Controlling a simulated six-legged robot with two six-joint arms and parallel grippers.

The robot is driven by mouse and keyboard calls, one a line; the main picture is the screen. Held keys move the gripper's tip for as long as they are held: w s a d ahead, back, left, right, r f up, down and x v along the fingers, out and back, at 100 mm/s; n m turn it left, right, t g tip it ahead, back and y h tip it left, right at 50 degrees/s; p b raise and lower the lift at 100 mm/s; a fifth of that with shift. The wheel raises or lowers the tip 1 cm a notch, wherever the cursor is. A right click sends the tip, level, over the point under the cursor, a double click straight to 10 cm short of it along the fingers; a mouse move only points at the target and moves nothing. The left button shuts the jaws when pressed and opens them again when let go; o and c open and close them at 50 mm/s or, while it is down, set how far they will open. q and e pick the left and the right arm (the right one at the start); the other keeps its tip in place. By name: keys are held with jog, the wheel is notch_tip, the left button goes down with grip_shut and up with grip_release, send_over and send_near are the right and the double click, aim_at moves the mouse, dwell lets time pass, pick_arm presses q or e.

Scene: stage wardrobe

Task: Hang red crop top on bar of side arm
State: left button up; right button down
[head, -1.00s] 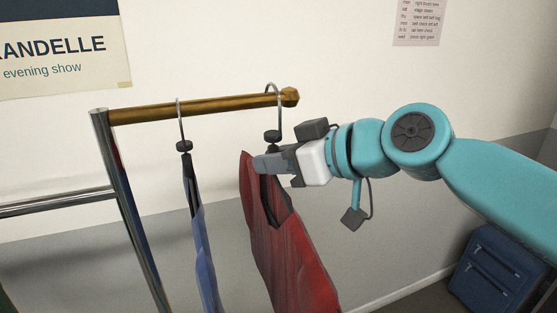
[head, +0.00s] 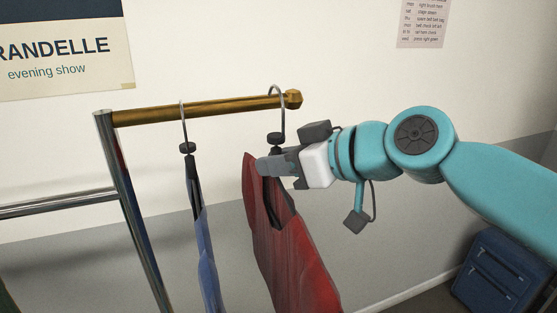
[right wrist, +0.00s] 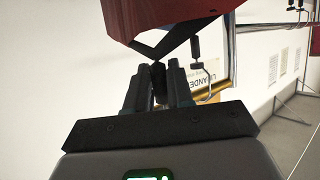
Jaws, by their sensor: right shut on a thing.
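The red crop top (head: 285,250) hangs from a dark hanger with a metal hook (head: 283,112). The hook's curve is over the brass bar (head: 215,109) of the side arm, just inboard of its knob end; I cannot tell whether it rests on the bar. My right gripper (head: 268,166) is shut on the hanger just below the hook's dark collar. In the right wrist view its fingers (right wrist: 160,85) close around the dark hanger neck (right wrist: 157,75), with the red top (right wrist: 170,18) beyond. My left gripper is out of view.
A blue garment (head: 206,250) on another hanger hangs on the same bar, left of the red top, with a gap between them. A chrome rail frame (head: 135,215) stands at the left. A blue suitcase (head: 497,270) is on the floor at the right.

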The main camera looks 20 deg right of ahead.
jog(key=shift+w+d+r+p, duration=0.1)
jog(key=shift+w+r+p, duration=0.15)
jog(key=shift+p, duration=0.5)
jog(key=shift+f, duration=0.15)
jog(key=shift+w, duration=0.85)
jog(key=shift+w+p, duration=1.4)
jog(key=shift+w, duration=1.1)
jog(key=shift+w+f, duration=0.15)
jog(key=shift+f, duration=0.05)
jog(key=shift+f+b, duration=0.85)
jog(key=shift+b, duration=0.35)
jog(key=c, duration=0.9)
grip_release()
